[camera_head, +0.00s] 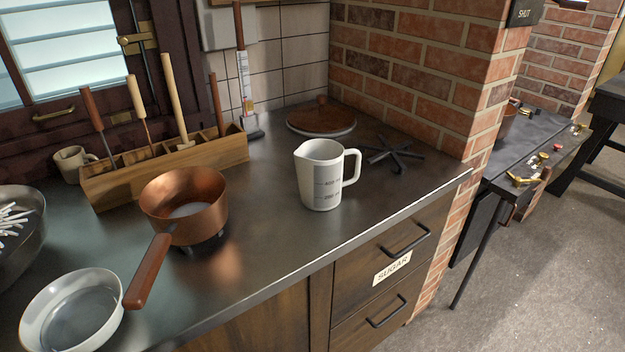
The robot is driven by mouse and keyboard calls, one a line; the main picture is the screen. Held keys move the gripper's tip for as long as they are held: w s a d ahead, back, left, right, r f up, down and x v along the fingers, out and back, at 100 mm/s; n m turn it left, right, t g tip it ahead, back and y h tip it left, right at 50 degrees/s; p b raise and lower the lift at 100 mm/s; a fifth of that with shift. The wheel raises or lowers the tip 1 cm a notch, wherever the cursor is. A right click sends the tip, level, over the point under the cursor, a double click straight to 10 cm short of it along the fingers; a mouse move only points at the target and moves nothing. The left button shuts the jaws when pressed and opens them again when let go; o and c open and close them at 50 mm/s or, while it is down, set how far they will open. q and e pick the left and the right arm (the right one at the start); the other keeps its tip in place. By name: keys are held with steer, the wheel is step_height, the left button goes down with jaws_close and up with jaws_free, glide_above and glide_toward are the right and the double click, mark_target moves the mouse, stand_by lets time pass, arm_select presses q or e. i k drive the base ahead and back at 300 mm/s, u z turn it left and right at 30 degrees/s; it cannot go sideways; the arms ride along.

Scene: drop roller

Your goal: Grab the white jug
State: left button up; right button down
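The white jug (321,178) stands upright on the dark metal counter (262,222), near its front edge. It has grey measuring marks on its front, a spout at the upper left and a handle on its right side. Nothing touches it and its whole near side shows. Neither of my grippers is in the head view.
A copper pan (186,204) with a wooden handle, a white bowl (72,312) and a wooden tool rack (165,168) stand left of the jug. A black trivet (395,156) and a round wooden lid (321,117) lie behind it. A brick wall (415,65) rises at the right. Bare counter lies between pan and jug.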

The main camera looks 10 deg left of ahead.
mark_target(332, 173)
steer(key=z, duration=1.55)
steer(key=i, duration=0.95)
steer(key=u, duration=2)
